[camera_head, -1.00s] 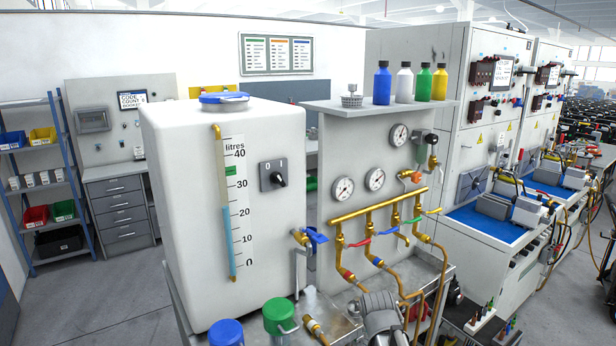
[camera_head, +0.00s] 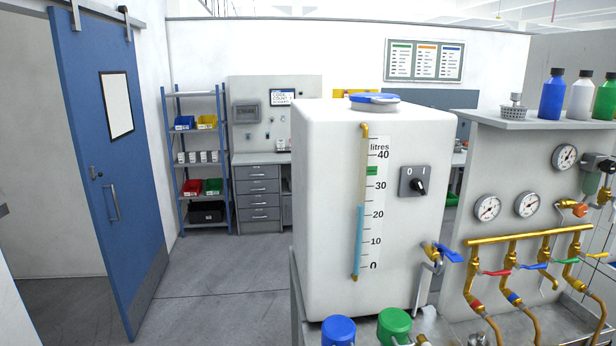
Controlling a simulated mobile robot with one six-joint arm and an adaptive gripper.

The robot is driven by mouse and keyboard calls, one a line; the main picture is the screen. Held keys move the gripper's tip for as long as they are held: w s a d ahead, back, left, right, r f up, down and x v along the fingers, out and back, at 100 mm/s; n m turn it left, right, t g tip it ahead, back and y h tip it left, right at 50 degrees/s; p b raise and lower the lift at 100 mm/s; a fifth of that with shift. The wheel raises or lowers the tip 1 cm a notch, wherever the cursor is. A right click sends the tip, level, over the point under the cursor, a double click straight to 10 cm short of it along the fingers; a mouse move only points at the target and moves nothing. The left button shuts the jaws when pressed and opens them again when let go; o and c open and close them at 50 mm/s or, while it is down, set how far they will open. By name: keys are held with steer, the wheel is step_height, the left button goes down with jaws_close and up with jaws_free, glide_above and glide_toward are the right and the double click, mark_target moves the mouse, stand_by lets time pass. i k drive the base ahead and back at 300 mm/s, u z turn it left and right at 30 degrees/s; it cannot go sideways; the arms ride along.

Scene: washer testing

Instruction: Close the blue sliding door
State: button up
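The blue sliding door (camera_head: 100,200) hangs from an overhead track by rollers at the left of the head view. It has a white panel with a dark frame (camera_head: 117,105), a vertical bar handle (camera_head: 113,202) and a grey kick plate at the bottom. A doorway opening (camera_head: 40,170) shows to its left, with pale wall and floor beyond, so the door stands open. My gripper is not in view.
A large white water tank (camera_head: 335,210) and a bench with brass pipes (camera_head: 530,240) fill the right and front. A blue shelf rack (camera_head: 205,155) and grey drawers (camera_head: 258,200) stand behind. Grey floor (camera_head: 220,285) is free between door and tank.

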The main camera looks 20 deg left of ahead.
mark_target(96, 60)
steer(key=u, duration=2.15)
steer(key=i, duration=1.65)
